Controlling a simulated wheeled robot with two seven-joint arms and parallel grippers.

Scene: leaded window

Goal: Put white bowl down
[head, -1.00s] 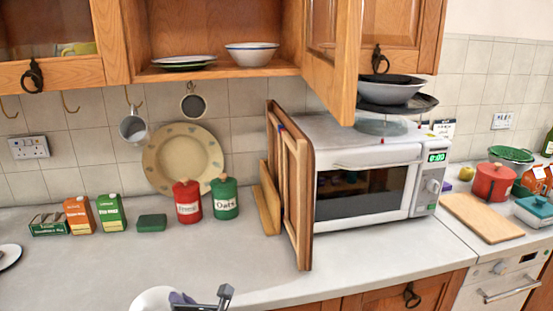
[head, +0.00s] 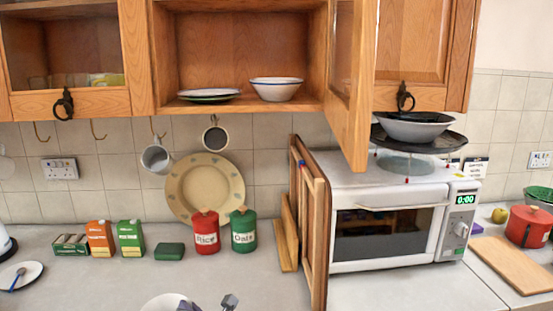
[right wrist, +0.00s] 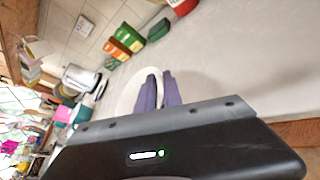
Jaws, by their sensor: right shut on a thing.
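The white bowl (head: 163,302) shows only in part at the bottom edge of the head view. My right gripper (head: 187,304) is at its right side, mostly cut off by the frame. In the right wrist view the purple-grey fingers (right wrist: 159,82) are close together and shut on the edge of the white bowl (right wrist: 127,98). The bowl is over or on the grey counter (head: 258,283); I cannot tell whether it touches. My left gripper is not in view.
A blue-rimmed bowl (head: 277,90) and plates (head: 208,96) stand in the open cupboard. Red (head: 206,232) and green (head: 243,230) canisters and cartons (head: 130,238) line the wall. A wooden rack (head: 310,225) stands beside the microwave (head: 385,230). The counter's front middle is clear.

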